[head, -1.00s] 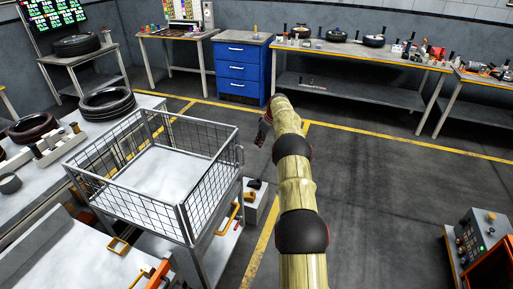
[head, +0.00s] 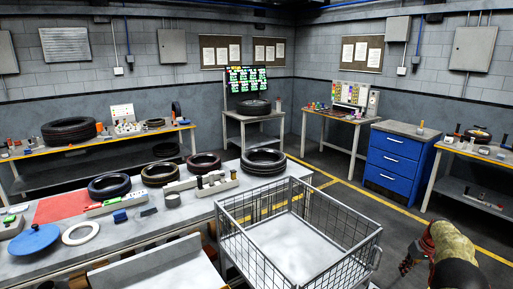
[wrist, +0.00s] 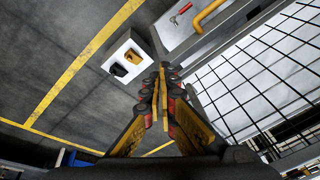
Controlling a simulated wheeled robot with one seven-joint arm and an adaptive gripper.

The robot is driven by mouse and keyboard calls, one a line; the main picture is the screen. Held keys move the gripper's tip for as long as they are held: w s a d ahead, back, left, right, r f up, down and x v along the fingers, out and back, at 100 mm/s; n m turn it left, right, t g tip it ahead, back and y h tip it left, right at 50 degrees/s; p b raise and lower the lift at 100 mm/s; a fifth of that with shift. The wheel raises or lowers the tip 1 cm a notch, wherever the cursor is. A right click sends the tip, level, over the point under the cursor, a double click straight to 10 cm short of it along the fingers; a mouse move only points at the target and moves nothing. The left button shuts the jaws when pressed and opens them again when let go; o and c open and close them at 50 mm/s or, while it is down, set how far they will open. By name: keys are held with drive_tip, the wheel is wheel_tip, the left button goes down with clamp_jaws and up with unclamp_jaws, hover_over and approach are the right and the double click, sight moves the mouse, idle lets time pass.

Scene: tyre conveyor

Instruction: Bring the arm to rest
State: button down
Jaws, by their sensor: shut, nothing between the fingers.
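My gripper (wrist: 162,90) shows in the wrist view with its two fingers drawn together and nothing between them. It hangs over the floor beside the wire basket cart, apart from it. In the head view my gripper (head: 407,262) is at the lower right, just right of the cart, with part of my arm behind it. The fingertips are small and partly dark there. Most of my arm is outside the head view.
The wire basket cart (head: 362,258) stands empty at front centre. A long table (head: 205,215) with tyres is left of it. A blue drawer cabinet (head: 395,165) and benches line the back walls. A white box (wrist: 127,62) is near the cart. Grey floor is open around the yellow lines.

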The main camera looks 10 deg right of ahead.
drive_tip(key=s+a+r+m+g, duration=0.1)
drive_tip(key=s+a+r, duration=0.45)
drive_tip(key=a, duration=0.45)
drive_tip(key=s+a+r+m, duration=0.1)
drive_tip(key=s+a+r, duration=0.5)
drive_tip(key=a, duration=0.4)
drive_tip(key=s+a+r+m+g, duration=0.1)
drive_tip(key=s+a+r, duration=0.3)
drive_tip(key=a+r, duration=0.45)
drive_tip(key=s+a+r+n+t, duration=0.2)
drive_tip(key=s+a+r, duration=0.3)
drive_tip(key=s+a, duration=0.6)
drive_tip(key=s+a+r+n+t+h, duration=0.1)
drive_tip(key=s+a+r, duration=0.4)
drive_tip(key=s+a, duration=0.6)
drive_tip(key=a+n+t, duration=0.1)
drive_tip(key=a+n, duration=0.1)
drive_tip(key=a, duration=0.1)
drive_tip(key=shift+s+a+r+t, duration=0.15)
drive_tip(key=shift+a+t, duration=0.15)
drive_tip(key=shift+a, duration=0.1)
